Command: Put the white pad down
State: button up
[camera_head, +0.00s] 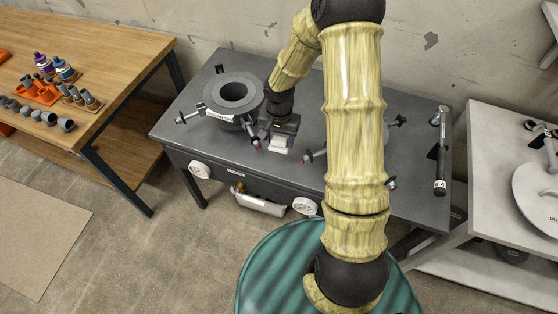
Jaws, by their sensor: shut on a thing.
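My gripper (280,138) hangs over the dark grey bench (221,149), just right of the round pipe fitting. It is shut on the white pad (278,147), a small pale piece showing at the gripper's lower end. The gripper body hides part of the pad. I cannot tell whether the pad touches the bench top.
A dark ring-shaped fitting (236,96) with clamp handles stands left of my gripper. My arm hides part of the bench's right half. A hand tool (440,150) lies at the bench's right end. A wooden table (109,56) with pipe parts stands left, a pale table (486,187) right.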

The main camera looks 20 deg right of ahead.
aim_at(279, 148)
jog(key=shift+f, duration=2.4)
jog(key=shift+f, duration=0.1)
notch_tip(279, 148, down, 4)
jog(key=shift+f, duration=0.25)
jog(key=o, duration=0.9)
jog(key=shift+f, duration=0.1)
jog(key=shift+f, duration=0.15)
jog(key=r, duration=1.7)
jog(key=shift+s+a+r+b, duration=0.2)
jog(key=shift+s+r+b, duration=0.1)
jog(key=shift+s, duration=0.1)
